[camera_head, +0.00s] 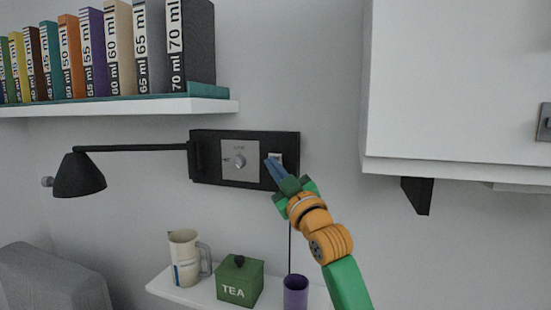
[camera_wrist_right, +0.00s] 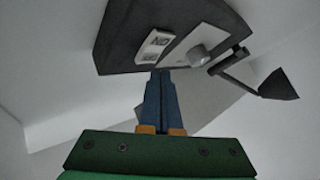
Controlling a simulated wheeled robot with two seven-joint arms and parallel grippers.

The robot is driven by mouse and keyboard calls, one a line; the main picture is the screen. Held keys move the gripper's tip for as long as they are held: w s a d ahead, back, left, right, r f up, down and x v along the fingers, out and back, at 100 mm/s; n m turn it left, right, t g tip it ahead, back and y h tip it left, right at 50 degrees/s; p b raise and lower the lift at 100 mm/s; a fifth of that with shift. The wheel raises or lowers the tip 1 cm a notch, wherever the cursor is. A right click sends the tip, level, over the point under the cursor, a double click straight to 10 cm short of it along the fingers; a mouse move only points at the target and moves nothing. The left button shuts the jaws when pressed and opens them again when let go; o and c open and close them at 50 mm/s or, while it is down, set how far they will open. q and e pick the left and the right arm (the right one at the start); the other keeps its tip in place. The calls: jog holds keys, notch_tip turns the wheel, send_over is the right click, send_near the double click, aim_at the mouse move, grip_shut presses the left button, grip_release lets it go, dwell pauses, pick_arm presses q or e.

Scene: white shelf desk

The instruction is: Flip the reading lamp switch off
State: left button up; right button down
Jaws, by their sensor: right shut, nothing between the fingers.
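The reading lamp (camera_head: 80,176) has a black cone shade on a long arm, fixed to a black wall panel (camera_head: 210,137). The panel carries a grey plate with a round knob (camera_head: 238,161) and, to its right, a small light rocker switch (camera_head: 276,157). In the right wrist view the switch (camera_wrist_right: 153,46) shows beside the knob (camera_wrist_right: 198,55), with the lamp shade (camera_wrist_right: 278,84) at right. My right gripper (camera_head: 269,163) is shut and empty, its blue fingertips just below the switch. It also shows in the right wrist view (camera_wrist_right: 159,75). Whether it touches is unclear. My left gripper is out of view.
A lower shelf holds a pitcher (camera_head: 185,259), a green tea box (camera_head: 239,282) and a purple cup (camera_head: 295,291). A shelf (camera_head: 150,106) with labelled binders is above left. A white cabinet (camera_head: 455,85) with a black bracket (camera_head: 417,195) is at right.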

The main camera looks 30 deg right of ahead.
dwell(0.5)
jog(key=shift+w+d+p, duration=0.25)
jog(key=shift+d+p, duration=0.1)
jog(key=shift+p, duration=0.05)
jog(key=shift+w+d+p, duration=0.25)
jog(key=shift+w+p, duration=0.05)
jog(key=shift+p, duration=0.05)
dwell(0.7)
jog(key=shift+s+a, duration=0.1)
jog(key=shift+a, duration=0.05)
jog(key=shift+s+a+b, duration=0.3)
jog(key=shift+s+a, duration=0.2)
